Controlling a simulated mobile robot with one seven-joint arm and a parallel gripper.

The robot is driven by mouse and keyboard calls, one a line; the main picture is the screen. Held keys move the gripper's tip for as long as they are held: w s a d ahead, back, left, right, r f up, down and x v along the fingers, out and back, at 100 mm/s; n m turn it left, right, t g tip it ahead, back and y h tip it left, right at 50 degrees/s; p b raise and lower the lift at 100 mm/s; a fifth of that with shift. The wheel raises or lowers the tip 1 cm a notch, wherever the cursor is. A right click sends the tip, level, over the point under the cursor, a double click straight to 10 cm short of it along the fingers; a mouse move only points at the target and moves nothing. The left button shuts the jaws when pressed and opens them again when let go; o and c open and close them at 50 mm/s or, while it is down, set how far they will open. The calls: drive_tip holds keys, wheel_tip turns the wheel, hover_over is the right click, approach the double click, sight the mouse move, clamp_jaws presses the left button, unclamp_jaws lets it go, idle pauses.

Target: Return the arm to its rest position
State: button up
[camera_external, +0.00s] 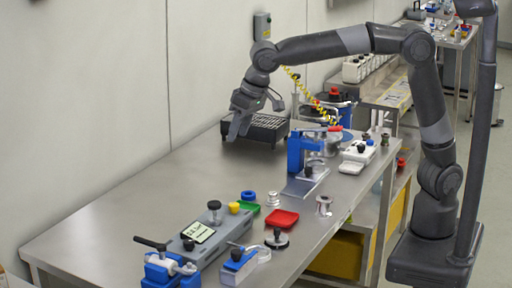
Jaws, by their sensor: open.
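My arm (425,85) rises from its base at the right and reaches left over the steel bench in a high arch. My gripper (241,124) points down near the back wall, beside the left end of a black rack (268,130). It is open, and I see nothing held between its fingers. Whether the fingertips touch the rack or the bench top I cannot tell. The rack is partly hidden behind the gripper.
The steel bench (130,215) is bare at left. A yellow-black coiled cable (312,98) hangs behind.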

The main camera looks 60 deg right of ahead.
drive_tip(key=s+d+r, duration=0.1)
drive_tip(key=s+d, duration=0.4)
drive_tip(key=d, duration=0.6)
drive_tip(key=s+d+r, duration=0.1)
drive_tip(key=s+d, duration=0.4)
drive_tip(key=d, duration=0.6)
drive_tip(key=s+d+f+t, duration=0.1)
drive_tip(key=s+d+f, duration=0.2)
drive_tip(key=s+d, duration=0.2)
drive_tip(key=s+d+f+t+h, duration=0.1)
drive_tip(key=s+d+f, duration=0.3)
drive_tip(key=s, duration=0.6)
drive_tip(key=shift+s+d, duration=0.25)
drive_tip(key=shift+d, duration=0.5)
